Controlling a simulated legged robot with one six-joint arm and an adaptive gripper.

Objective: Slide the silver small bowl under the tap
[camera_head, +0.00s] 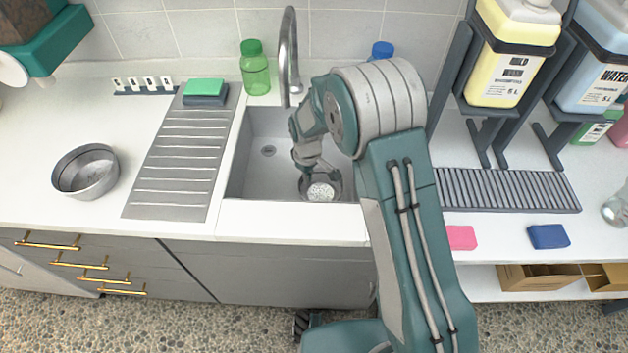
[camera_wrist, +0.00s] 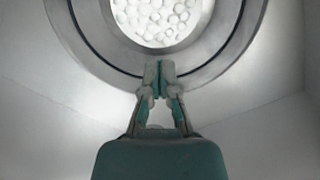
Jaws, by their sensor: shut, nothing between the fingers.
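The silver small bowl (camera_head: 337,183) sits on the floor of the sink, in its right part, with a white, bubbly-looking patch inside. In the wrist view its round rim (camera_wrist: 232,58) fills the top. My gripper (camera_head: 313,172) reaches down into the sink at the bowl. In the wrist view my gripper's fingertips (camera_wrist: 160,72) are together, overlapping the rim, with nothing held between them; whether they touch it I cannot tell. The grey tap (camera_head: 289,55) rises behind the sink, its spout end over the back part, left of and behind the bowl.
The sink (camera_head: 255,180) has a drain (camera_head: 268,151) at left. A larger metal bowl (camera_head: 86,188) stands on the left counter beside the ribbed drainboard (camera_head: 175,165). A green bottle (camera_head: 255,75) and a blue-capped bottle (camera_head: 381,50) stand behind. The sink floor left of the bowl is clear.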

